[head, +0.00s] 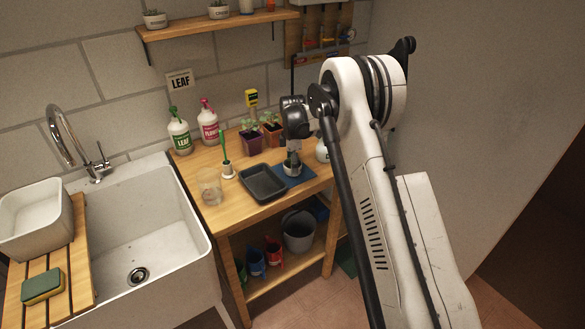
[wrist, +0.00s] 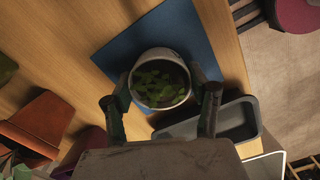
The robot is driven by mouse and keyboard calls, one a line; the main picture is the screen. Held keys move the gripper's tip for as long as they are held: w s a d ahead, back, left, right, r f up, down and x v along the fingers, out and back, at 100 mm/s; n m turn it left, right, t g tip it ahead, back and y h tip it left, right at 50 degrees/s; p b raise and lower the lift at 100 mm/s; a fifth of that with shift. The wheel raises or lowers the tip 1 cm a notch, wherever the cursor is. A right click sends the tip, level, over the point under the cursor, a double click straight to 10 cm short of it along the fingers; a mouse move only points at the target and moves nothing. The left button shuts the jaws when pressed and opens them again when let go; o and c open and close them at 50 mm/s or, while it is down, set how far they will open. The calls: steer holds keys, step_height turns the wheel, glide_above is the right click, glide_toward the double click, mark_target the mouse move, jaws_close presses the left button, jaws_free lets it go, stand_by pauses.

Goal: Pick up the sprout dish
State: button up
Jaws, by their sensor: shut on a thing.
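The sprout dish (wrist: 160,98) is a small round pale pot with green sprouts inside. In the wrist view it is between the two fingers of my gripper (wrist: 164,88), one against each side. It is over the blue mat (wrist: 185,40); I cannot tell whether it touches the mat. In the head view the dish (head: 291,169) shows small under my gripper (head: 292,158), which is shut on it and points down. The blue mat (head: 302,178) is at the right end of the wooden bench.
A dark tray (head: 262,183) is just left of the mat, close to the dish. Potted seedlings (head: 251,140) stand behind it. A glass jar (head: 209,187) and a white pot (head: 323,152) are also on the bench (head: 203,160). A sink (head: 150,230) is at the left.

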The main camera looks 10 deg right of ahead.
steer(key=shift+c, duration=1.2)
steer(key=shift+r, duration=0.1)
